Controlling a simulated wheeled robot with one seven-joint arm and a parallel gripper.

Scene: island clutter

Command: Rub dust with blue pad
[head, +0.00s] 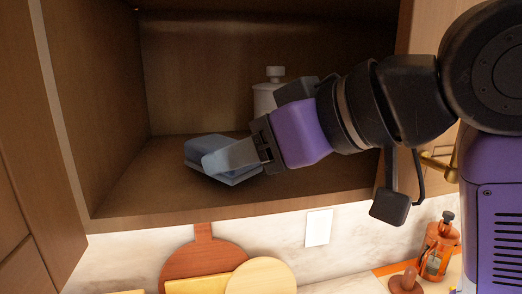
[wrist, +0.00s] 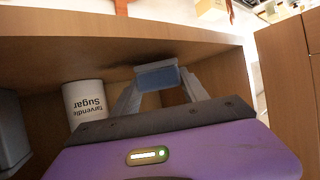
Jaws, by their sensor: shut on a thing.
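The blue pad (head: 212,160) is inside an open wooden cabinet, low over its floor. My gripper (head: 208,164) is shut on the pad, with its fingers on the pad's sides. In the wrist view the pad (wrist: 158,76) sits between the two fingertips of my gripper (wrist: 157,80). I cannot tell whether the pad's underside touches the shelf. I see no clear dust; the shelf beneath and behind the pad is partly hidden.
A white lidded jar (head: 268,96) stands behind my gripper; the wrist view shows its "Sugar" label (wrist: 88,104). A grey container (wrist: 12,130) is at the wrist view's left. The cabinet floor (head: 125,190) is clear at left. Cutting boards (head: 203,258) stand below.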

